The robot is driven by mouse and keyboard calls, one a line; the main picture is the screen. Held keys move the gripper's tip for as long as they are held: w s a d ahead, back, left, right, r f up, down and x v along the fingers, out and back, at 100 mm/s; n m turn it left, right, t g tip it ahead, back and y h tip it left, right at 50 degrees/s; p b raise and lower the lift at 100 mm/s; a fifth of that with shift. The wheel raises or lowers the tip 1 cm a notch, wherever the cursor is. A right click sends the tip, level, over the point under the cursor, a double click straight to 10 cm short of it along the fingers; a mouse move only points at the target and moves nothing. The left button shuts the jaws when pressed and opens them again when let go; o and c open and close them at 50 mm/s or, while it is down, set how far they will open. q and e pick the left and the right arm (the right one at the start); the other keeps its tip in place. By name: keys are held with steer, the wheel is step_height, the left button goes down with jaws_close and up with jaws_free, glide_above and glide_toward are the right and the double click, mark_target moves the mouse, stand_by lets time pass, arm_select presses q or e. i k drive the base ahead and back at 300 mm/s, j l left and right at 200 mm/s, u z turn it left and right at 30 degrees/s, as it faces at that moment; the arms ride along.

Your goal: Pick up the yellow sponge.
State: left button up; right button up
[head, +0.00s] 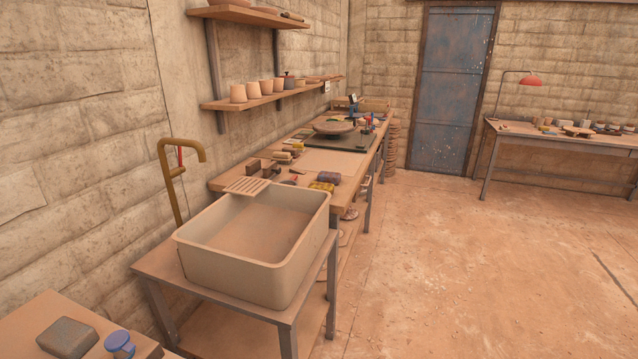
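A small dull-yellow block, which looks like the yellow sponge (321,187), lies on the long wooden workbench (335,161), near its front right edge just behind the sink basin. A darker grey-purple block (328,177) lies right behind it; I cannot tell whether they touch. The sponge is small and far in this view, so its details are unclear. Neither of my grippers is in view.
A deep beige basin (222,272) on a metal-legged stand is in front of the workbench, with a brass tap (168,170) at its left. A table corner (32,317) with a grey block and blue-topped object is at bottom left. Open floor (470,270) lies to the right.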

mark_target(330, 187)
steer(key=i+l+u, duration=0.15)
steer(key=i+l, duration=0.25)
steer(key=i+l+u, duration=0.15)
steer(key=i+l, duration=0.25)
steer(key=l, duration=0.15)
steer(key=i+l+u, duration=0.15)
steer(key=i+l, duration=0.2)
steer(key=l, duration=0.15)
